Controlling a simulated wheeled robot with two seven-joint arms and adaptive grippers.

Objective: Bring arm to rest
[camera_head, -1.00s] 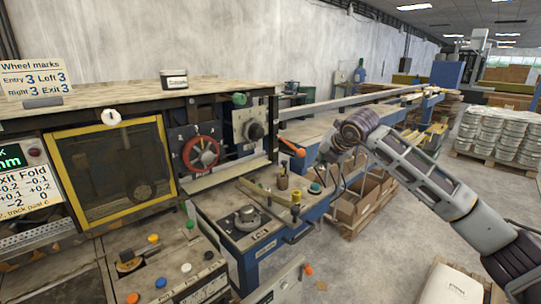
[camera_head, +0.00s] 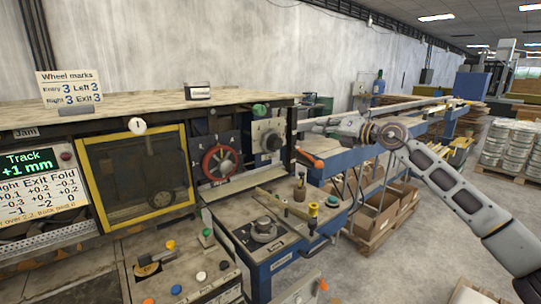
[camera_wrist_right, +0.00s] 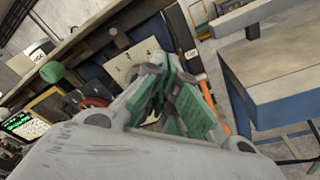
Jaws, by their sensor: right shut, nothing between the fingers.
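My right arm comes in from the right in the head view, and its gripper (camera_head: 318,125) points left towards the machine, beside the dial panel (camera_head: 267,135). The gripper is small and partly blurred into the bench behind it there. In the right wrist view the gripper (camera_wrist_right: 172,100) shows its green-padded fingers shut with nothing between them. The machine's dial panel with its white plate (camera_wrist_right: 140,60) lies beyond the fingers. My left gripper is in neither view.
The machine has a red handwheel (camera_head: 222,161), a green knob (camera_head: 260,110), an orange-tipped lever (camera_head: 313,161) and a yellow-framed window (camera_head: 140,175). A display (camera_head: 30,165) reads Track +1 mm. Cardboard boxes (camera_head: 378,215) stand under the conveyor (camera_head: 375,150). Open floor (camera_head: 400,270) lies at the lower right.

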